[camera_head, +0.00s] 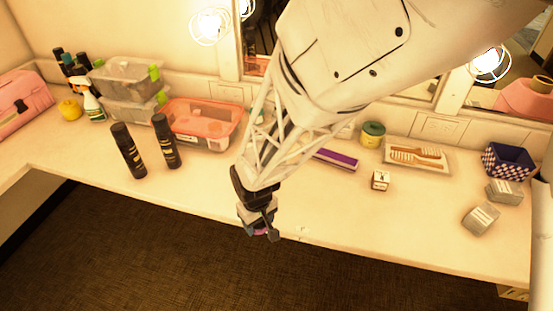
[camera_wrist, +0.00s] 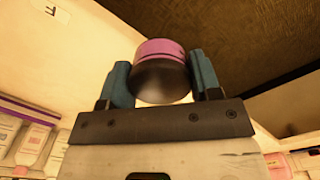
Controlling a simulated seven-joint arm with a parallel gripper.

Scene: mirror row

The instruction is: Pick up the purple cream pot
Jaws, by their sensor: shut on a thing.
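The purple cream pot (camera_wrist: 162,73) is between the two fingers of my gripper (camera_wrist: 161,85) in the wrist view. It has a pinkish-purple band and a dark, rounded side facing the camera. My gripper is shut on it, one finger on each side. The dark floor shows behind the pot in the wrist view.
The counter (camera_head: 340,215) is clear around the front middle. Two black spray cans (camera_head: 129,151) and a red-rimmed clear tub (camera_head: 199,124) stand left. A purple box (camera_head: 336,159), a small cube (camera_head: 380,180), a brush tray (camera_head: 417,157) and a checkered basket (camera_head: 508,160) are right.

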